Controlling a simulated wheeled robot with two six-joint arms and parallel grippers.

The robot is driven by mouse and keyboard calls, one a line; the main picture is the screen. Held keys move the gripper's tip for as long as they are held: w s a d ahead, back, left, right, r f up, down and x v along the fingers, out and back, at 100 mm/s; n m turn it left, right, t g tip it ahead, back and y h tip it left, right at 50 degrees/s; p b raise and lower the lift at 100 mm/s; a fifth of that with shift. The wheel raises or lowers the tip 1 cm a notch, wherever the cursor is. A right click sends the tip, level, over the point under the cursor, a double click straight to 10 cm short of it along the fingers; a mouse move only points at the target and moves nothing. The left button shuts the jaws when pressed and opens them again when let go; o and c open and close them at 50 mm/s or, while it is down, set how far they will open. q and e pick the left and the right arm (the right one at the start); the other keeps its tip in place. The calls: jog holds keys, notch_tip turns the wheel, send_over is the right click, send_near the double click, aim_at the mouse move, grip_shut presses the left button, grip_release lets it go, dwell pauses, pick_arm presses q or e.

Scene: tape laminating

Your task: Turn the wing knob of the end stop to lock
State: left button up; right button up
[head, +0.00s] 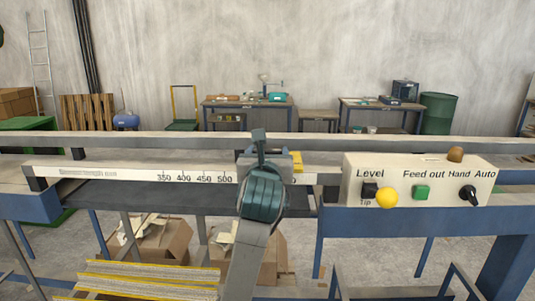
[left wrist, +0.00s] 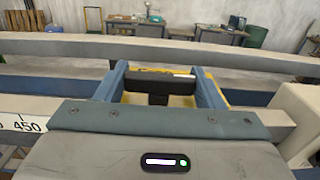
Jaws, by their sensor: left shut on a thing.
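The end stop (head: 296,161) is on the rail beside the ruler scale, right of the 500 mark. It is mostly hidden by my left arm, with a yellow part showing. My left gripper (head: 261,152) is in front of it. In the left wrist view, the two blue fingers of my left gripper (left wrist: 161,84) stand on either side of the black wing knob (left wrist: 160,86) and are shut on it. A yellow part of the end stop shows behind the fingers. The knob's lock state cannot be told. My right gripper is not in view.
The ruler scale (head: 130,174) runs left along the rail. A control box (head: 415,178) with a yellow button, green button and black switch stands to the right. Open cardboard boxes (head: 160,240) lie below. Workbenches (head: 247,106) and a green barrel (head: 437,113) are at the back wall.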

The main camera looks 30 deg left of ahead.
pick_arm(q)
jog(key=o, duration=1)
jog(key=shift+c, duration=0.2)
jog(key=shift+w+f, duration=0.1)
jog(key=b+v, duration=0.2)
jog(key=v, duration=0.5)
jog(key=shift+s+d+b, duration=0.2)
jog(key=shift+s+b, duration=0.1)
jog(key=shift+b+v, duration=1.45)
jog(key=shift+b, duration=2.65)
jog(key=shift+s, duration=0.1)
